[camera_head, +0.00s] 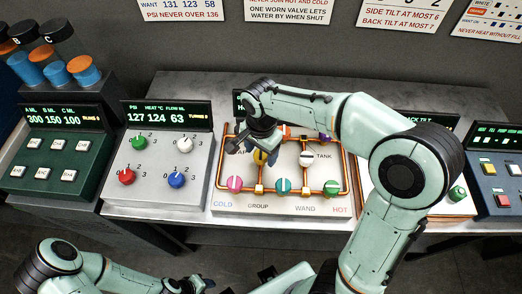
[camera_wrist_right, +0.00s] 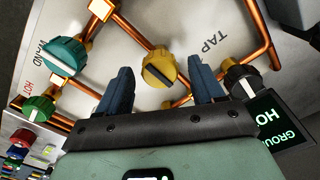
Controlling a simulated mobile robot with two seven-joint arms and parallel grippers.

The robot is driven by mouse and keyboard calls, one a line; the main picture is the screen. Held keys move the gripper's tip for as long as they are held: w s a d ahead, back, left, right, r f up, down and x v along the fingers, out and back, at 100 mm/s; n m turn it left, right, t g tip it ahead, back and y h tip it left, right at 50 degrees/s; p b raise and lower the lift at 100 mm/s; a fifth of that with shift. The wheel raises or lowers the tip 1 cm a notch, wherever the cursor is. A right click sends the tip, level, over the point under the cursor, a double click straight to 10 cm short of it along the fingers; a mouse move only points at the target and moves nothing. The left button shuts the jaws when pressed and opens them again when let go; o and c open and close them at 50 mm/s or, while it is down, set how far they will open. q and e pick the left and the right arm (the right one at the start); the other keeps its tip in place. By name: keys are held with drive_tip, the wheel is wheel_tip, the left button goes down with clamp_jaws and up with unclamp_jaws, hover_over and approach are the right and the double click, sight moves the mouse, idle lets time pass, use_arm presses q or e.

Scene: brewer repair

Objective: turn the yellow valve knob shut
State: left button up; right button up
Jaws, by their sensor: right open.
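The yellow valve knob (camera_wrist_right: 158,68) stands on the white pipe panel (camera_head: 240,202), on a copper pipe near the TAP label. A dark bar crosses its face. In the head view the knob (camera_head: 261,157) is partly hidden by my right gripper (camera_head: 253,150), which hangs over the panel's upper left. In the right wrist view my right gripper (camera_wrist_right: 162,80) is open. Its two dark blue fingers lie either side of the knob, with visible space between; touching is not seen. My left gripper (camera_head: 195,284) is low at the bottom edge, away from the panel; its jaws are unclear.
Other knobs crowd the panel: pink (camera_head: 234,184), teal (camera_head: 283,186), green (camera_head: 331,188) and white (camera_head: 306,158). A black knob (camera_wrist_right: 240,80) is close to one finger in the wrist view. Grey (camera_head: 160,160) and dark green (camera_head: 50,155) consoles stand to the left.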

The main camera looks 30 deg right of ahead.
drive_tip(key=shift+c, duration=0.3)
drive_tip(key=c, duration=1)
drive_tip(key=shift+n, duration=0.3)
drive_tip(key=n, duration=0.3)
drive_tip(key=shift+n, duration=0.4)
drive_tip(key=n, duration=0.4)
drive_tip(key=shift+w+n, duration=0.1)
drive_tip(key=shift+n, duration=0.2)
drive_tip(key=n, duration=0.4)
drive_tip(key=shift+p, duration=0.3)
use_arm(q)
drive_tip(key=shift+w+r, duration=0.45)
drive_tip(key=shift+r, duration=0.1)
use_arm(e)
drive_tip(key=shift+r+n, duration=0.1)
drive_tip(key=shift+n, duration=2.3)
